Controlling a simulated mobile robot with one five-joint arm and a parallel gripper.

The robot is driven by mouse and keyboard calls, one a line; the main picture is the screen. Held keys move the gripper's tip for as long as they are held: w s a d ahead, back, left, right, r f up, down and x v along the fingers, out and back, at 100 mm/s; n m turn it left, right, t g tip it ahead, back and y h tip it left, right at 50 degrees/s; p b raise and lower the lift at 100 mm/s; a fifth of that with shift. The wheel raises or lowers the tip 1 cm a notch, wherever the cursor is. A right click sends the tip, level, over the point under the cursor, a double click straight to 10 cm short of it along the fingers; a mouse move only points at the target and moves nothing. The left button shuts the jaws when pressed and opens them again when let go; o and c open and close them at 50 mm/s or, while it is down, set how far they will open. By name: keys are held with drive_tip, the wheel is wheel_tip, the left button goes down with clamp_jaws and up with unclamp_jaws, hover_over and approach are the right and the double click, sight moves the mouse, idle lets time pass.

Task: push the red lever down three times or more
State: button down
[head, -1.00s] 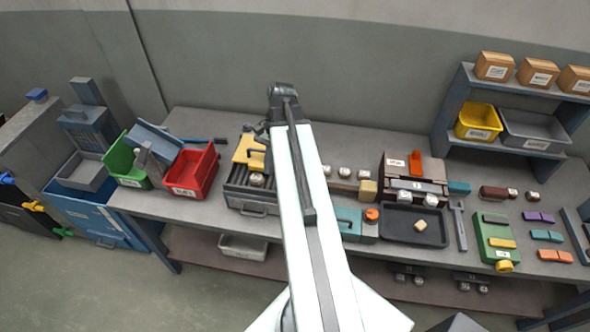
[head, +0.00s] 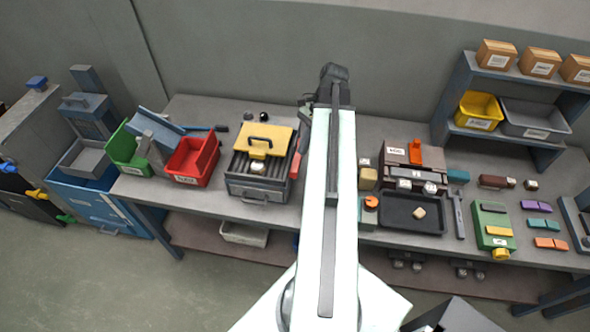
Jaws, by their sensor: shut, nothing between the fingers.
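A red lever (head: 295,167) shows as a small red bar at the right side of the grey ribbed unit (head: 257,187). It is close to the left edge of my arm, and its lower end is hard to make out. The unit carries a yellow plate with a dark handle (head: 266,141) and a pale block at its front. My gripper (head: 308,101) shows only as a small dark part beside the far end of my arm, above and right of the lever in the picture. It is shut and empty, apart from the lever; its fingertips are mostly hidden.
A red bin (head: 192,160) and a green bin (head: 125,150) stand left of the unit. Right of my arm are a brown box with an orange upright piece (head: 415,152) and a black tray (head: 400,222). My arm hides the bench middle.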

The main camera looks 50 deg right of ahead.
sight(295, 168)
drive_tip(key=b+x, duration=0.3)
drive_tip(key=x, duration=0.1)
drive_tip(key=shift+d+f, duration=0.1)
drive_tip(key=shift+f, duration=0.1)
drive_tip(key=shift+a+f+b, duration=0.3)
drive_tip(key=shift+b, duration=0.1)
